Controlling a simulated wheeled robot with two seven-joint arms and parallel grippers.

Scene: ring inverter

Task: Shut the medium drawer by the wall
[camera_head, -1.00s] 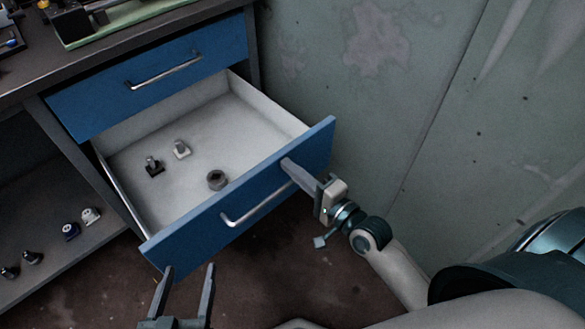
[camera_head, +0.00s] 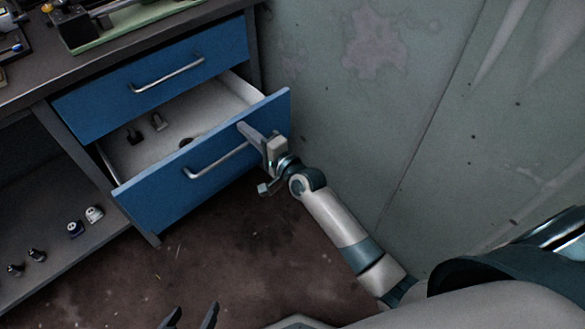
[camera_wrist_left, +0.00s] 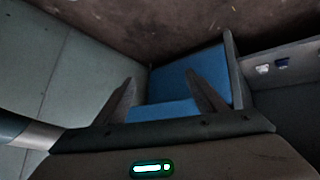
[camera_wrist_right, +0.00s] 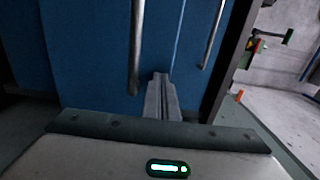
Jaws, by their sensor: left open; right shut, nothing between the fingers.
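The medium drawer (camera_head: 205,172) has a blue front and a silver bar handle (camera_head: 217,161). It is partly open below a closed, shallower blue drawer (camera_head: 150,82). Several small fittings lie inside it. My right gripper (camera_head: 243,127) is shut and empty, with its fingertips at the upper right part of the drawer front, beside the handle. In the right wrist view its closed fingers (camera_wrist_right: 160,95) point at the blue front. My left gripper (camera_head: 190,317) is open and empty at the bottom of the head view, apart from the drawer. Its open fingers (camera_wrist_left: 160,95) also show in the left wrist view.
The green-grey wall (camera_head: 360,110) stands close to the right of the cabinet. A workbench top (camera_head: 30,85) with tools lies above the drawers. An open shelf (camera_head: 50,260) at left holds several small parts. The brown floor in front is clear.

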